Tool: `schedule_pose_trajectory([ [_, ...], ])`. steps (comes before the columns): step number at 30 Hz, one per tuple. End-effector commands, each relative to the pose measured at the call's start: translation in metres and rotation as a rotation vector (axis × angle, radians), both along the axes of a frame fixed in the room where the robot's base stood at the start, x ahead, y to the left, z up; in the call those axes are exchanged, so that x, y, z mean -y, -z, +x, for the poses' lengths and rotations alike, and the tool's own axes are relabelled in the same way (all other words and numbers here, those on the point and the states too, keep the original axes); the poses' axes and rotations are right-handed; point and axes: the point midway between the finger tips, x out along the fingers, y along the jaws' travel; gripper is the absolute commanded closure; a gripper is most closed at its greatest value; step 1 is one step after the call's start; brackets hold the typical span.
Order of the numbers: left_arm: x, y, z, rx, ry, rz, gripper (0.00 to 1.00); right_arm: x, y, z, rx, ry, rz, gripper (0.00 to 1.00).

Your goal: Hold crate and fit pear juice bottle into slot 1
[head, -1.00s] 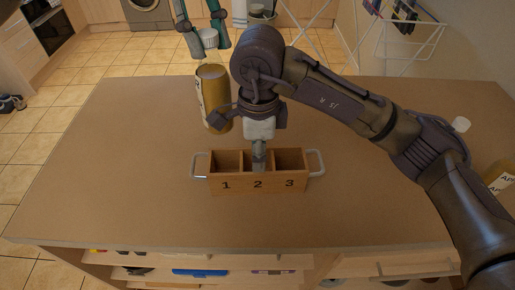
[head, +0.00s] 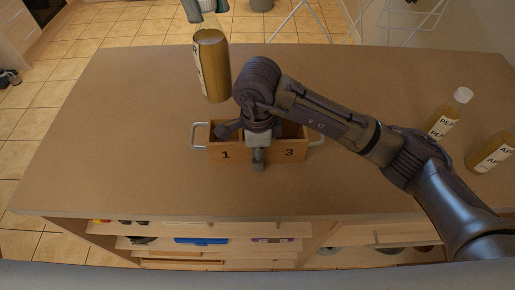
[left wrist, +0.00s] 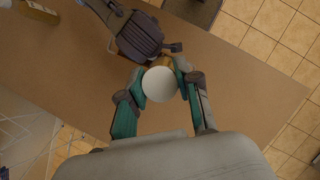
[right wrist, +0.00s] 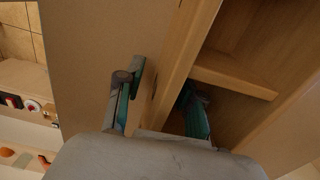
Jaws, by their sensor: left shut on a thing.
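The wooden crate (head: 207,146) stands on the table, with slot fronts 1 and 3 readable and number 2 covered by my right gripper (head: 258,158). In the right wrist view that gripper (right wrist: 160,95) is open, one finger outside the crate's front wall (right wrist: 172,70) and the other inside a compartment. A gap shows between the outer finger and the wall. My left gripper (head: 206,18) is shut on the white cap (left wrist: 160,84) of an upright juice bottle (head: 212,66). In the head view the bottle appears above and behind slot 1; its label is mostly turned away.
A bottle labelled "PE..." (head: 446,118) and one labelled "AP..." (head: 490,152) stand on the table (head: 140,120) at the right. My right arm crosses between them and the crate. The table's left side is clear. Shelves (head: 200,240) lie below the front edge.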

Motion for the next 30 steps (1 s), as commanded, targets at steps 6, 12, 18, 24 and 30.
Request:
schedule_pose_trajectory([
  [6,0.0,-0.001,0.0,0.001,0.0,-0.002,1.0,0.0,0.0,0.0,0.0,0.001,0.0,0.86],
  [12,0.0,-0.001,0.0,0.001,0.0,-0.002,1.0,0.0,0.0,0.0,0.0,0.001,0.0,1.0],
  [18,0.0,-0.001,0.0,0.001,0.0,-0.002,1.0,0.0,0.0,0.0,0.0,0.001,0.0,1.0],
  [24,0.0,0.026,0.0,-0.007,-0.042,-0.001,1.0,0.0,0.0,0.0,0.0,0.001,0.0,1.0],
  [30,0.0,0.057,0.0,-0.004,-0.104,-0.005,1.0,0.0,-0.001,0.0,0.001,0.001,0.001,1.0],
])
